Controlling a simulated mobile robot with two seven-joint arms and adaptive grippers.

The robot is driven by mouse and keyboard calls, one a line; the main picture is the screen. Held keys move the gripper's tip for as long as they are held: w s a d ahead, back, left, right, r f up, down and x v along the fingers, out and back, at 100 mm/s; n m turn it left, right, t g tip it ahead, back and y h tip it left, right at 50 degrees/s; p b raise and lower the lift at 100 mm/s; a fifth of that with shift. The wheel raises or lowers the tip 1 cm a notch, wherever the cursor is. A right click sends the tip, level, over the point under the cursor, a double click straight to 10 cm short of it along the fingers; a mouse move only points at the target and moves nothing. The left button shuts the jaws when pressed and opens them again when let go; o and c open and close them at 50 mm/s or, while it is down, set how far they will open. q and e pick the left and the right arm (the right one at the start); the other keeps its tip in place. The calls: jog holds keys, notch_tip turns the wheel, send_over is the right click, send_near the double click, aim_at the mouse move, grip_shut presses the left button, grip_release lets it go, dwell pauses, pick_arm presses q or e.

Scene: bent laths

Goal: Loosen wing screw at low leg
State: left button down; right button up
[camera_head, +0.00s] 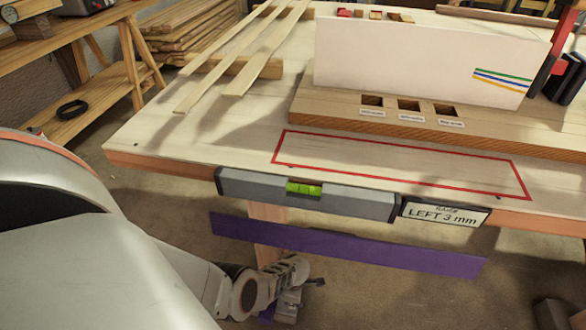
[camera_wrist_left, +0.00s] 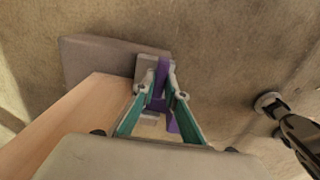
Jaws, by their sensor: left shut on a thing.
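The low leg (camera_head: 266,238) is a wooden post under the front of the bench; in the left wrist view the wooden leg (camera_wrist_left: 75,128) runs along the left, near a grey block (camera_wrist_left: 100,62). My left gripper (camera_head: 297,285) is low beside this leg. In the left wrist view my left gripper (camera_wrist_left: 163,92) has its teal fingers closed on a purple piece, the wing screw (camera_wrist_left: 161,78). A small purple bit also shows below the gripper in the head view (camera_head: 267,314). The fingers partly hide the screw. My right gripper is not in view.
A grey spirit level (camera_head: 255,190) and a "LEFT 3 mm" sign (camera_head: 443,213) sit on the bench front. A long purple strip (camera_head: 345,246) spans below them. A red outlined area (camera_head: 400,163) on the bench top is clear. Pale laths (camera_head: 230,52) lie at the back left.

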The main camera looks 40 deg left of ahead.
pick_arm(q)
jog(key=shift+d+f, duration=0.1)
jog(key=shift+d, duration=0.1)
jog(key=c, duration=2)
grip_release()
jog(key=shift+c, duration=0.2)
jog(key=shift+a, duration=0.1)
